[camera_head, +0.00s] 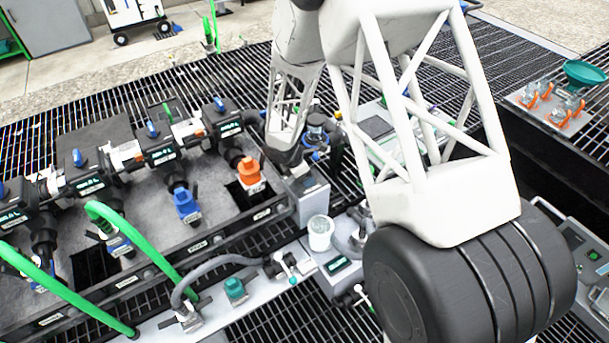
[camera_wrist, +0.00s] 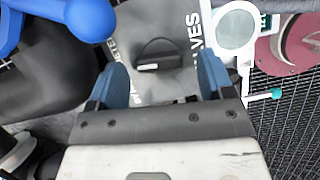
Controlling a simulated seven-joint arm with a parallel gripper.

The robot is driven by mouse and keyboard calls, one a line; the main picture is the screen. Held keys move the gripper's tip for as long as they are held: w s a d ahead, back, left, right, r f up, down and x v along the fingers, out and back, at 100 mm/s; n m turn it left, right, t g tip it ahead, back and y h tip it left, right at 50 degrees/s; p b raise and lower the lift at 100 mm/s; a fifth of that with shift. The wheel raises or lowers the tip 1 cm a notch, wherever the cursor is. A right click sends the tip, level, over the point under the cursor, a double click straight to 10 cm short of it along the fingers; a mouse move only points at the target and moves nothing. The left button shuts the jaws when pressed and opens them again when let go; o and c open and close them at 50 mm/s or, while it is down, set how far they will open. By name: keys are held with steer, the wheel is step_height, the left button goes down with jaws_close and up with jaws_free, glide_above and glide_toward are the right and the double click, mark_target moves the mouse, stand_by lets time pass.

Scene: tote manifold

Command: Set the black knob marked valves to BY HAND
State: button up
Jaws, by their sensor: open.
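The black knob (camera_wrist: 158,55) shows in the wrist view on a grey panel face (camera_wrist: 150,18). Its grip bar lies roughly crosswise in the picture, with a short white mark near its lower left. White letters ending in "LVES" run along the panel to its right; other lettering on the left is partly cut off. The words BY HAND cannot be read. My gripper (camera_wrist: 163,78) is open, with one blue fingertip on each side of the knob and a gap to each. Whether the fingertips reach the panel cannot be told. In the head view my arm hides the knob.
A white round cup (camera_head: 320,232) stands close to the panel and also shows in the wrist view (camera_wrist: 235,30). A blue rounded handle (camera_wrist: 80,14) is at the upper left there. Pipes with blue valves (camera_head: 186,205) and an orange valve (camera_head: 249,172) lie left of my arm.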

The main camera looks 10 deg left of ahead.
steer(key=shift+w+d+f, duration=0.15)
steer(key=shift+f, duration=0.35)
steer(key=c, duration=0.9)
steer(key=shift+n, duration=0.4)
steer(key=n+t+y, duration=0.1)
steer(key=n, duration=0.2)
steer(key=shift+d, duration=0.1)
steer(key=shift+n+t+y, duration=0.3)
steer(key=shift+n+y, duration=0.4)
steer(key=shift+n, duration=1.1)
